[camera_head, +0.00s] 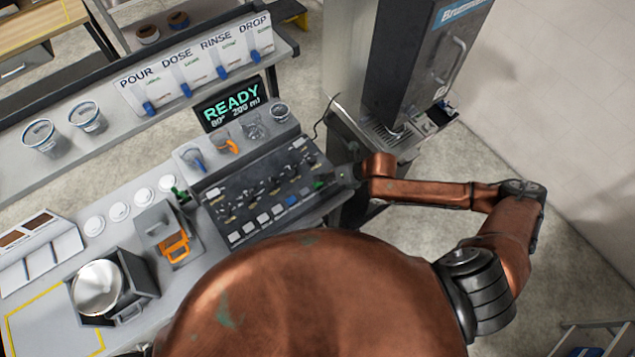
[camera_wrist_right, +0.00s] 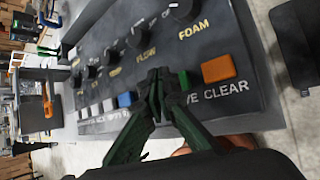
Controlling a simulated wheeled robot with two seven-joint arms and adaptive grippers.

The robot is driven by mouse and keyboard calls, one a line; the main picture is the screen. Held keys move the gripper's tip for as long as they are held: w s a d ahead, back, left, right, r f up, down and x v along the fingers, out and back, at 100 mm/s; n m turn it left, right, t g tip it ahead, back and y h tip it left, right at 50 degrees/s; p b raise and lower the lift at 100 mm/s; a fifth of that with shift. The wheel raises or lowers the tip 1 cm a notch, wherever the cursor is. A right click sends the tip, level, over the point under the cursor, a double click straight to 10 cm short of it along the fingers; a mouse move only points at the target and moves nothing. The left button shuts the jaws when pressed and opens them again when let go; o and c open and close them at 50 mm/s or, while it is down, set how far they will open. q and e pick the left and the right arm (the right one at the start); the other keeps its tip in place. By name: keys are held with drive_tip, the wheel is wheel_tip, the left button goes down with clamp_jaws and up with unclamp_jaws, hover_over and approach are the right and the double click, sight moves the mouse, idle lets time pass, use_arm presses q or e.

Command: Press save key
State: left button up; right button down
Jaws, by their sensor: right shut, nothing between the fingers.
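The dark control panel (camera_head: 262,185) stands on the counter, with knobs above a row of coloured keys. In the right wrist view, a green key (camera_wrist_right: 184,78) shows partly behind my right gripper (camera_wrist_right: 160,76). The label below it is partly covered; only "VE" can be read. My right gripper, also in the head view (camera_head: 326,183), is shut and empty, with its tips over the key row at the green key's left edge. I cannot tell whether the tips touch the key. My left gripper is not in view.
An orange key (camera_wrist_right: 217,68) labelled CLEAR is right of the green one, and a blue key (camera_wrist_right: 124,101) is to its left. Knobs, one labelled FOAM (camera_wrist_right: 184,8), stick up nearby. A display (camera_head: 230,104) reads READY. A tall dark machine (camera_head: 420,65) stands right of the panel.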

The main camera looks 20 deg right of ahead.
sight(320, 183)
drive_tip(key=shift+f, duration=0.1)
idle(0.7)
drive_tip(key=shift+f, duration=0.35)
drive_tip(key=shift+f+b, duration=0.5)
drive_tip(key=shift+b, duration=0.05)
idle(0.6)
drive_tip(key=shift+r, duration=0.1)
drive_tip(key=shift+r+p, duration=0.75)
drive_tip(key=shift+r, duration=0.05)
wheel_tip(320, 183, up, 5)
drive_tip(key=p, duration=0.4)
drive_tip(key=shift+r, duration=0.1)
idle(0.6)
